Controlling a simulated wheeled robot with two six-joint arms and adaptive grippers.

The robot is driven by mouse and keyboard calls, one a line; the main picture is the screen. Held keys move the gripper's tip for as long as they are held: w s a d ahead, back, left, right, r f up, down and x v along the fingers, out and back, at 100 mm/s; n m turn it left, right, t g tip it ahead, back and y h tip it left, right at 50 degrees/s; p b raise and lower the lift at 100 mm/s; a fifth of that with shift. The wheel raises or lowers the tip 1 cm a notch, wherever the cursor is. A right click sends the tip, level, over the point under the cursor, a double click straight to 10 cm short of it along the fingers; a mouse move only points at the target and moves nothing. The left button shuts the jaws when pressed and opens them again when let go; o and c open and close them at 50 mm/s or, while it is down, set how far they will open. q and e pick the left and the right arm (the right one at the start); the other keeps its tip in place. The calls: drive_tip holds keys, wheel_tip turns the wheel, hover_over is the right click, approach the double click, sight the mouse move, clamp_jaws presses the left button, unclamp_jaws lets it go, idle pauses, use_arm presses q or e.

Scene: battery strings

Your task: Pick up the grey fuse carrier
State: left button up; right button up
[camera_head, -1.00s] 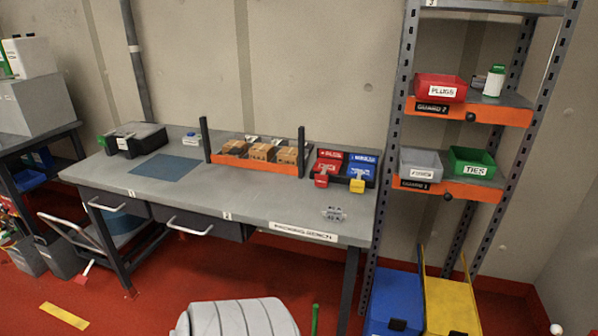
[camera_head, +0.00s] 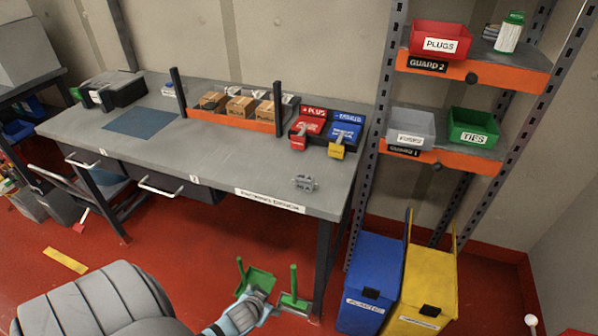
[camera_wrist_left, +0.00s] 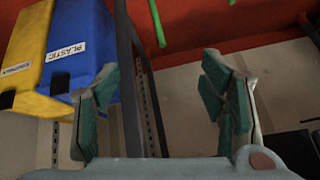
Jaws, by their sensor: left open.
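The grey fuse carrier, as I take it, is a small grey block (camera_head: 305,183) lying on the packing bench (camera_head: 235,160) near its front right corner, in the head view. My left gripper (camera_head: 259,302) shows at the bottom of the head view, low in front of the bench and well apart from the carrier. In the left wrist view its two teal-padded fingers (camera_wrist_left: 165,105) are spread with nothing between them. The carrier does not show in the wrist view. My right gripper is not in view.
Red and blue holders (camera_head: 328,128) stand behind the carrier, beside an orange rack of boxes (camera_head: 233,118). The shelf rack's post (camera_head: 375,150) rises right of the bench. A blue bin (camera_head: 370,280) and yellow bin (camera_head: 425,290) stand below. A green dustpan (camera_head: 258,283) is near the gripper.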

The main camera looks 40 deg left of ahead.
use_arm(q)
drive_tip(key=w+a+r+n+t+y+p, duration=0.1)
drive_tip(key=w+r, duration=0.2)
drive_tip(key=r, duration=0.4)
drive_tip(key=w+r+t, duration=0.2)
drive_tip(key=w+r, duration=0.2)
drive_tip(key=r, duration=0.3)
drive_tip(key=n+t+y+p, duration=0.1)
drive_tip(key=n+t, duration=0.1)
drive_tip(key=t, duration=0.1)
approach(304, 180)
drive_tip(key=b+x, duration=0.2)
drive_tip(key=x, duration=0.7)
drive_tip(key=shift+f, duration=0.1)
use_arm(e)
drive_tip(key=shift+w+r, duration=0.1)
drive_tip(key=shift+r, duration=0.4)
use_arm(q)
drive_tip(key=c, duration=1.3)
